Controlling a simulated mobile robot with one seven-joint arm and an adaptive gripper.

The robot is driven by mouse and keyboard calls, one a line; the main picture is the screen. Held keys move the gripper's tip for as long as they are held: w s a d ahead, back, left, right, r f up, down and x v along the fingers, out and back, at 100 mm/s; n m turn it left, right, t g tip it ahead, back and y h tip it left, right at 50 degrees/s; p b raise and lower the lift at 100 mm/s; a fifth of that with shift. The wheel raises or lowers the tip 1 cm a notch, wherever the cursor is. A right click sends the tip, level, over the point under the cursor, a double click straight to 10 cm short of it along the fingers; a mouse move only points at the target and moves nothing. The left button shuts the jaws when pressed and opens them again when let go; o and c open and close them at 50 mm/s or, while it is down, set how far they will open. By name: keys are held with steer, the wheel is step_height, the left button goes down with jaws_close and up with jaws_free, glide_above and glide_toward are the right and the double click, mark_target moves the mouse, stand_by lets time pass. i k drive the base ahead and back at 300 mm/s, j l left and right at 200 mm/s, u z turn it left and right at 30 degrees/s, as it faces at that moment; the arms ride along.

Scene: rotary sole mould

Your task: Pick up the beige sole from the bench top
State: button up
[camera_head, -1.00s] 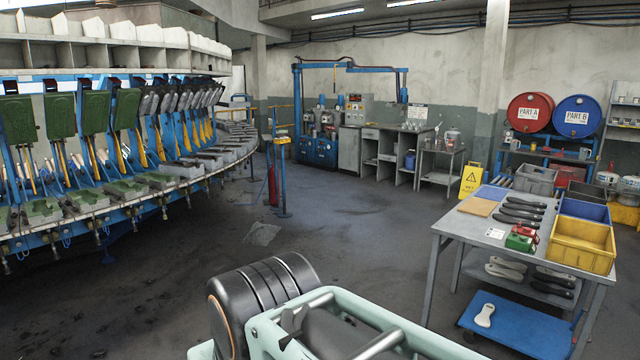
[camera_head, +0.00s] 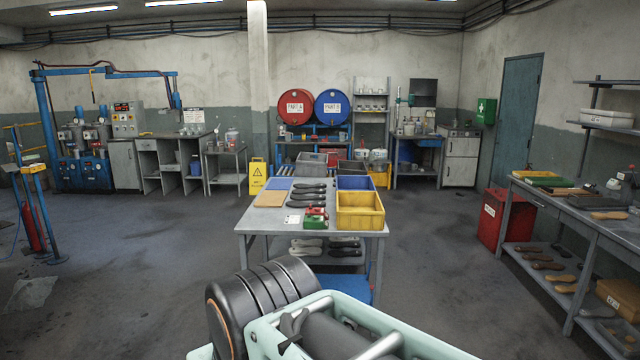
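A beige sole (camera_head: 609,215) lies flat on the dark top of the long bench (camera_head: 545,197) at the right of the head view. It is small and far off, near the bench's front edge and close to the right side of the picture. My gripper is not in view. Only links of my arm show at the bottom middle, well away from the bench.
A grey table (camera_head: 262,222) with dark soles (camera_head: 308,197) and a yellow crate (camera_head: 360,212) stands ahead. A red bin (camera_head: 506,218) stands at the bench's far end. More soles (camera_head: 547,265) lie on the bench's lower shelf. Floor between table and bench is clear.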

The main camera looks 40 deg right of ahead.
mark_target(595, 215)
steer(key=z, duration=2.85)
steer(key=i, duration=5.2)
steer(key=j+u, duration=0.05)
steer(key=j, duration=0.15)
